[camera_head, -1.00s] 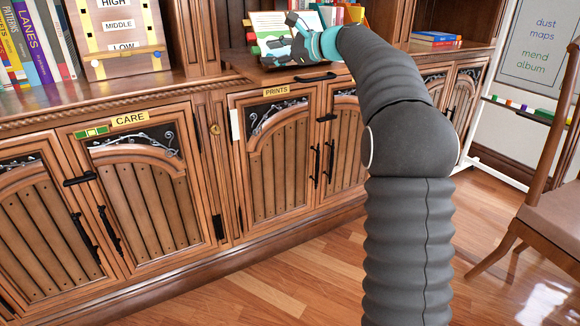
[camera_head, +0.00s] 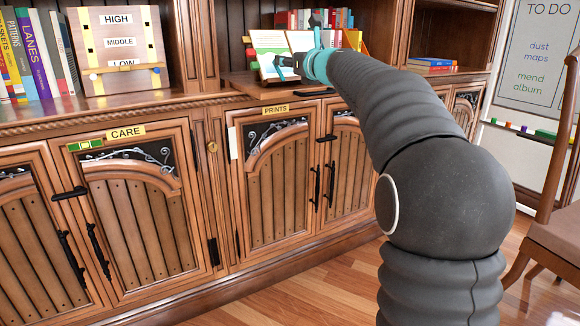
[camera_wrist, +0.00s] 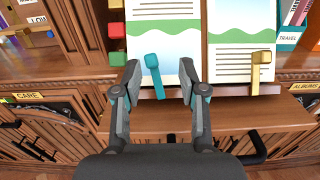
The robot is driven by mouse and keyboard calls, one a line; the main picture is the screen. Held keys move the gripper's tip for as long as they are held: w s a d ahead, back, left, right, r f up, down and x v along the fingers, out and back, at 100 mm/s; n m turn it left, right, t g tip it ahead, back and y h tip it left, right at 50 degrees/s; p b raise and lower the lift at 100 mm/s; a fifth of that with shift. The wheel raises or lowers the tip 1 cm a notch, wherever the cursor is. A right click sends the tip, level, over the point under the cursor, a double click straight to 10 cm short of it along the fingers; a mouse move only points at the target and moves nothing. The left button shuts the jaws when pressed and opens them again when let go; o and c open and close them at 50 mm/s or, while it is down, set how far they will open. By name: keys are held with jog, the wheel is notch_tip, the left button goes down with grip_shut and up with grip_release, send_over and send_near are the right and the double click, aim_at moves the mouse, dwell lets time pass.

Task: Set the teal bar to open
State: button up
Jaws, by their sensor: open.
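The teal bar (camera_wrist: 154,76) is a short lever with a square head, standing in front of the left page of an open book (camera_wrist: 164,36) in the wrist view. It leans slightly, with its lower end over the stand's front ledge. My gripper (camera_wrist: 160,68) is open, with one finger on each side of the teal bar. I cannot tell whether either finger touches it. A similar gold bar (camera_wrist: 257,72) stands in front of the right page. In the head view my gripper (camera_head: 284,66) is at the book and hides much of the teal bar.
A wooden board (camera_wrist: 180,121) with a black handle (camera_wrist: 253,150) lies below the book. Red and green blocks (camera_wrist: 117,30) sit left of the book. The HIGH/MIDDLE/LOW board (camera_head: 117,50) stands farther left. A chair (camera_head: 548,230) is at the right.

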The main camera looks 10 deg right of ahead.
jog(key=v, duration=1)
jog(key=s+a+f+n+g+p, duration=0.2)
jog(key=s+a+f+n+g, duration=0.2)
jog(key=s+f+n, duration=0.3)
jog(key=s+a+f+n+g+h+p, duration=0.1)
jog(key=s+a+f+n+g+p, duration=0.2)
jog(key=s+n, duration=0.9)
jog(key=shift+s+a+f+n+g, duration=0.35)
jog(key=shift+s+a+f, duration=0.95)
jog(key=shift+f, duration=0.75)
jog(key=shift+d, duration=0.15)
